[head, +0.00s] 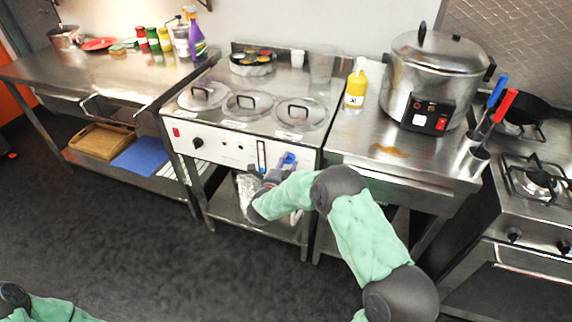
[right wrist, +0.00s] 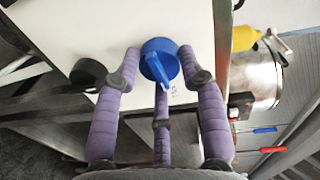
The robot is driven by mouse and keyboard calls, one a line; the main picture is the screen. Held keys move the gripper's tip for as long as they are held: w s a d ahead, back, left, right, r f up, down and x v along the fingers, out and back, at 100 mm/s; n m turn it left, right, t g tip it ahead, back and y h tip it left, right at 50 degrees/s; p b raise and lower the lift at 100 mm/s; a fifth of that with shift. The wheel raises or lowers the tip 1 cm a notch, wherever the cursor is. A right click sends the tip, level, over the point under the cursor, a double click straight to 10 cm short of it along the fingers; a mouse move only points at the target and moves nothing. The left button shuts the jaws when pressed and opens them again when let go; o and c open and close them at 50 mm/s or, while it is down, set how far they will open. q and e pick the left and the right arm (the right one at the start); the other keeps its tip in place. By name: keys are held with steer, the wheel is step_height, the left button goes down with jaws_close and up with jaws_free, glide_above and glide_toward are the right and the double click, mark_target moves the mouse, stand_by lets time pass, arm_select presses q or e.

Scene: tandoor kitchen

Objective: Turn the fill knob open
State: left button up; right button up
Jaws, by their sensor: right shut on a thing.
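The blue fill knob (head: 289,159) is at the right end of the white front panel of the steel counter unit with several round lids. In the right wrist view the blue knob (right wrist: 159,58) fills the space between the purple fingers, and its narrow lever points down and slightly right. My right gripper (head: 272,176) is at the panel, its fingers shut around the knob. The fingertips (right wrist: 160,72) sit on both sides of it, with a third finger below. My left gripper is out of view; only part of my left arm shows at the lower left.
A black knob (head: 198,142) and a red switch (head: 176,132) are on the same panel, further left. A large steel pot (head: 435,75) and a yellow bottle (head: 356,84) stand on the counter to the right. The floor in front is clear.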

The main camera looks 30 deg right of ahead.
steer(key=shift+d+r+m, duration=0.25)
steer(key=shift+m, duration=0.25)
steer(key=o, duration=1.1)
steer(key=shift+s+d, duration=0.1)
steer(key=shift+s, duration=0.05)
steer(key=shift+o, duration=0.2)
steer(key=shift+f, duration=0.1)
steer(key=shift+a, duration=0.2)
steer(key=shift+s+a, duration=0.15)
steer(key=shift+a, duration=0.1)
steer(key=v, duration=1.1)
steer(key=shift+s, duration=0.2)
steer(key=shift+f, duration=0.1)
